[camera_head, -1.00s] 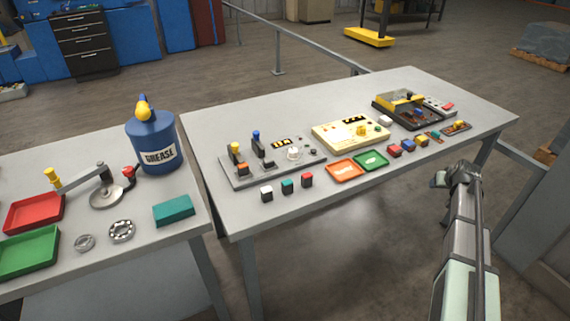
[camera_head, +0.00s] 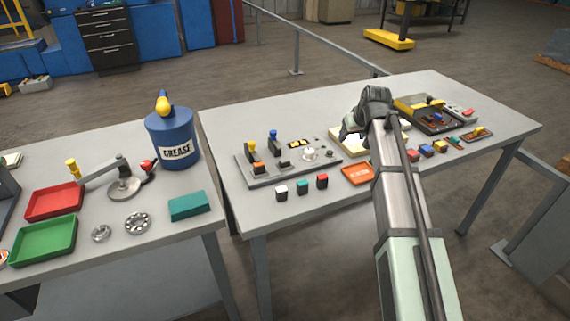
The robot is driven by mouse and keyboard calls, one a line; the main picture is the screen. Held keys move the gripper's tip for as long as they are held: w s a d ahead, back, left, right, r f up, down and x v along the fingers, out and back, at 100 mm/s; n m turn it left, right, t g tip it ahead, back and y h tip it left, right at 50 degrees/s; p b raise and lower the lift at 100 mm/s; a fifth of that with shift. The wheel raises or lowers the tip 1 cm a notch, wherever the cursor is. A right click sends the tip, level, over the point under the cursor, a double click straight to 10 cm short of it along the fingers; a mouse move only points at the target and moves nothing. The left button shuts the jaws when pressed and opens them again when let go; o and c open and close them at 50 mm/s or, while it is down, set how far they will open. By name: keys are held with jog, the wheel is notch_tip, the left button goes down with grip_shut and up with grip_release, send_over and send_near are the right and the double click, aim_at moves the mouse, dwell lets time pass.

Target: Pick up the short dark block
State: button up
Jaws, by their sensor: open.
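A low, dark block (camera_head: 284,164) sits on the grey panel (camera_head: 290,178) on the right table, near a blue-topped dark post (camera_head: 273,143). I cannot tell for sure whether it is the short dark block, as it is very small here. Several small cubes stand in front of the panel: one with a white top (camera_head: 281,194), one teal (camera_head: 302,187) and one red (camera_head: 322,181). My gripper (camera_head: 346,134) is open and appears empty, above the right table beyond the orange tray. It partly covers the cream panel (camera_head: 340,133).
An orange tray (camera_head: 358,174) lies right of the cubes. Several small blocks (camera_head: 425,151) and a dark tray (camera_head: 437,128) lie farther right. A blue grease can (camera_head: 172,138), a teal block (camera_head: 188,206) and red and green trays are on the left table.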

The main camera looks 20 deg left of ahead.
jog(key=s+a+r+n+g, duration=0.1)
jog(key=s+a+r, duration=0.2)
jog(key=s+a, duration=0.45)
jog(key=s+a+r+n+g, duration=0.1)
jog(key=s+a+r, duration=0.1)
jog(key=s+a, duration=0.5)
send_near(285, 159)
jog(key=f, duration=0.2)
jog(key=shift+a+x, duration=0.15)
jog(key=shift+x, duration=1.55)
jog(key=shift+a+x, duration=0.1)
jog(key=shift+x, duration=1.55)
jog(key=shift+w+r, duration=0.15)
jog(key=shift+w, duration=0.05)
jog(key=shift+c, duration=0.5)
jog(key=c, duration=1)
